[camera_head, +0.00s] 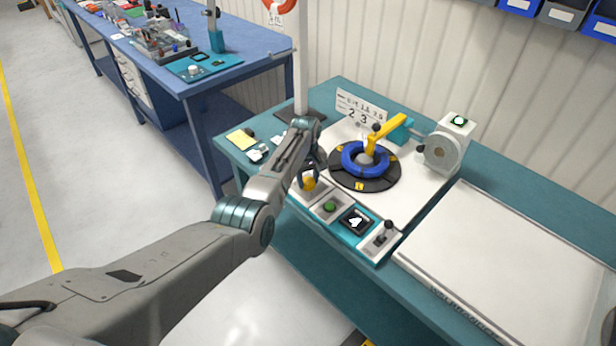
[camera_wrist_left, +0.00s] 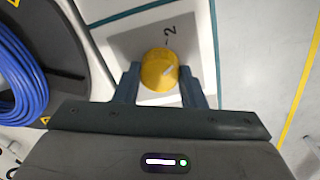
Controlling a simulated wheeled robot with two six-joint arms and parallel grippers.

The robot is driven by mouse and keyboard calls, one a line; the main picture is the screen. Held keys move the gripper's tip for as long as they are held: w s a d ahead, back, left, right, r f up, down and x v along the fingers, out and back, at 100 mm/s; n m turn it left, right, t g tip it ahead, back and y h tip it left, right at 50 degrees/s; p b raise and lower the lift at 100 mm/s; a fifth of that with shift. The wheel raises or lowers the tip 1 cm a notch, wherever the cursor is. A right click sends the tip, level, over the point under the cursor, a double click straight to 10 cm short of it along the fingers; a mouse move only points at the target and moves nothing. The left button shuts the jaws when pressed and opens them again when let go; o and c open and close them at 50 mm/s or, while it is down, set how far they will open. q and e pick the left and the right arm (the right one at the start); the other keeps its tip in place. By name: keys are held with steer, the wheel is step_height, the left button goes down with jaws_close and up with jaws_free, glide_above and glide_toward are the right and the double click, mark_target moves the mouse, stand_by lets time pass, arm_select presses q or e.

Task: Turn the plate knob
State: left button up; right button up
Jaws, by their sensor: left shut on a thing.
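The yellow plate knob (camera_head: 308,183) sits on a light panel at the left end of the control strip in the head view. In the left wrist view the knob (camera_wrist_left: 160,72) shows a pale pointer line and a "2" mark on the panel (camera_wrist_left: 134,42) beyond it. My left gripper (camera_head: 312,172) reaches down over the knob. In the left wrist view my left gripper's fingers (camera_wrist_left: 160,84) are on both sides of the knob, shut on it. The round black plate (camera_head: 377,183) with a blue cable coil (camera_head: 350,168) lies behind the knob. My right gripper is not in view.
Right of the knob are a green button (camera_head: 330,207), a small display (camera_head: 356,221) reading what looks like "4", and a lever (camera_head: 385,234). A yellow arm (camera_head: 388,131) reaches over the coil. A large white board (camera_head: 510,265) lies at right.

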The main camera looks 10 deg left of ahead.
mark_target(308, 179)
arm_select(q)
steer(key=m, duration=0.4)
steer(key=shift+m, duration=0.3)
steer(key=m, duration=0.4)
steer(key=shift+w+m+p, duration=0.1)
steer(key=shift+m+p, duration=0.2)
steer(key=m, duration=0.4)
steer(key=shift+d+r+m+g, duration=0.1)
steer(key=shift+m+g, duration=0.2)
steer(key=shift+m, duration=2.1)
steer(key=o, duration=1)
steer(key=shift+r, duration=0.45)
step_height(308, 179, up, 10)
steer(key=shift+w+b, duration=0.15)
steer(key=shift+b, duration=0.15)
